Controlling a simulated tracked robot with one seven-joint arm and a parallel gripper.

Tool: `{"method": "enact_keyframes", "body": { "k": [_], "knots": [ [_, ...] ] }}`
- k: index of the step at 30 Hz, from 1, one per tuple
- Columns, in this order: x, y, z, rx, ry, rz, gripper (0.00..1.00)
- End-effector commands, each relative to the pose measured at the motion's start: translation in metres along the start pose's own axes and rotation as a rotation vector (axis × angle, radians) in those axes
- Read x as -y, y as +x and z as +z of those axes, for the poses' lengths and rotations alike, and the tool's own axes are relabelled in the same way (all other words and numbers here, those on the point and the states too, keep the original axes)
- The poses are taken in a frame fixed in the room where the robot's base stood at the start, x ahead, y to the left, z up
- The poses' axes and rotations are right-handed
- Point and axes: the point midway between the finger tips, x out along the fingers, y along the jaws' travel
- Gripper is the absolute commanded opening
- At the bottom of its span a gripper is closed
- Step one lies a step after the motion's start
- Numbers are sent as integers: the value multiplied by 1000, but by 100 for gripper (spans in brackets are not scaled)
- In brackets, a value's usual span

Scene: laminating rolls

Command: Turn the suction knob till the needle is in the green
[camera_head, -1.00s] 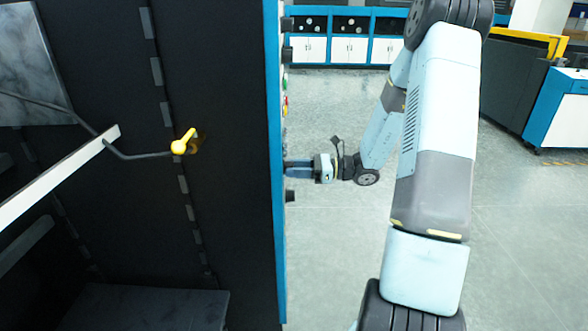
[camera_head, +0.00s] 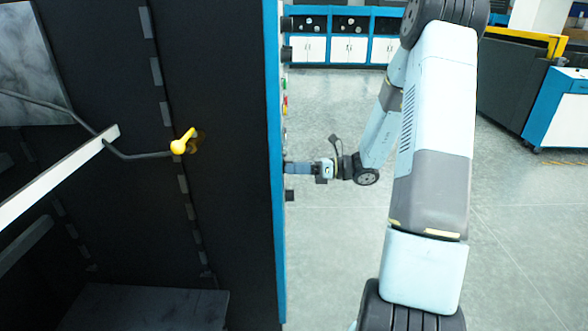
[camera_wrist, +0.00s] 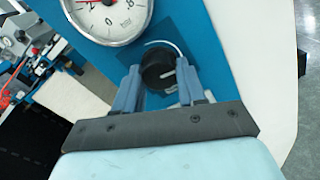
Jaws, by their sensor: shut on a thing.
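The black suction knob (camera_wrist: 157,70) sits on a dark square plate on the blue panel, with a white arc marked beside it and a pale line on its face. My gripper (camera_wrist: 159,66) has one finger on each side of the knob and is shut on it. In the head view my gripper (camera_head: 291,168) reaches the panel's edge from the right, and the knob is hidden there. The round gauge (camera_wrist: 122,14) is at the top of the wrist view, cut off by the frame. Only a short reddish bit shows on its white face, so the needle's zone cannot be told.
Red and green buttons (camera_head: 284,100) and dark knobs line the machine's front edge above my gripper, with another dark knob (camera_head: 290,195) below. A yellow-handled lever (camera_head: 183,142) is on the dark side wall. Open floor (camera_head: 335,250) lies right of the machine.

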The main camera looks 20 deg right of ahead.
Motion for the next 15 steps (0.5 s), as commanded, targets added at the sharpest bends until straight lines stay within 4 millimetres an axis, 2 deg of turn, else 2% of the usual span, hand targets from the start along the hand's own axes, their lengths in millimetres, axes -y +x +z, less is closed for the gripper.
{"method": "enact_keyframes", "body": {
  "k": [15],
  "knots": [
    [2, -1, 3, 5, 483, -7, 9]
  ]
}}
